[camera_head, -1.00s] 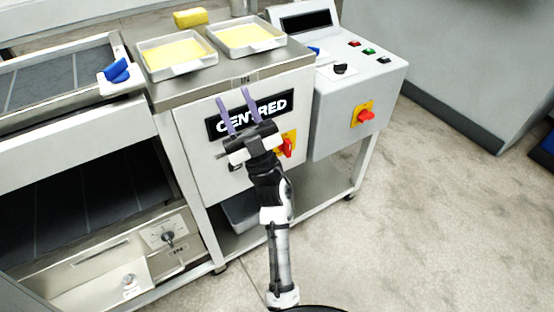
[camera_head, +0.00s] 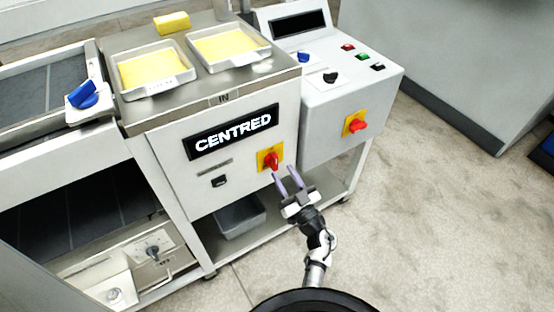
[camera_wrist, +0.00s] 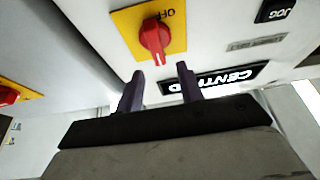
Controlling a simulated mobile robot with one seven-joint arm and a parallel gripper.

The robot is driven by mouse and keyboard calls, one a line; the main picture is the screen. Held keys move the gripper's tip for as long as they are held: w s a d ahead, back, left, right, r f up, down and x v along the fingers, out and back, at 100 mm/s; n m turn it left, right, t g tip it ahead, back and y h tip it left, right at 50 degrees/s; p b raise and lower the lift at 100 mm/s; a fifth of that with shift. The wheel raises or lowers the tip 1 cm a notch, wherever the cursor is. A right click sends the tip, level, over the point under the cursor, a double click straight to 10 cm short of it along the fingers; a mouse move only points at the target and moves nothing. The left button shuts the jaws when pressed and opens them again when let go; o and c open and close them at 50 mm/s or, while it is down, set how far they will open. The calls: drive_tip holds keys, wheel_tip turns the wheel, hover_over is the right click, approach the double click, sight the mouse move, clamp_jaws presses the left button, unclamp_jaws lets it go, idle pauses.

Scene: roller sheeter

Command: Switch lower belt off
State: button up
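A red rotary switch on a yellow plate (camera_head: 269,161) sits on the white front panel, right of and below the CENTRED sign. In the wrist view this red knob (camera_wrist: 154,38) is just beyond my fingertips, and OFF is printed upside down on its plate. A second red switch (camera_head: 355,125) is on the control box at right. A grey panel at lower left has a dark dial (camera_head: 152,252). No readable label ties any switch to the lower belt. My gripper (camera_head: 285,176) is open and empty, just below the first red switch; no contact shows.
Two trays of yellow dough (camera_head: 156,73) (camera_head: 229,47) and a yellow block (camera_head: 171,22) are on the steel top. A blue knob (camera_head: 83,93) is at left. A grey bin (camera_head: 241,215) is below on the shelf.

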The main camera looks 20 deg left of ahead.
sight(276, 161)
drive_tip(key=x, duration=0.5)
clamp_jaws()
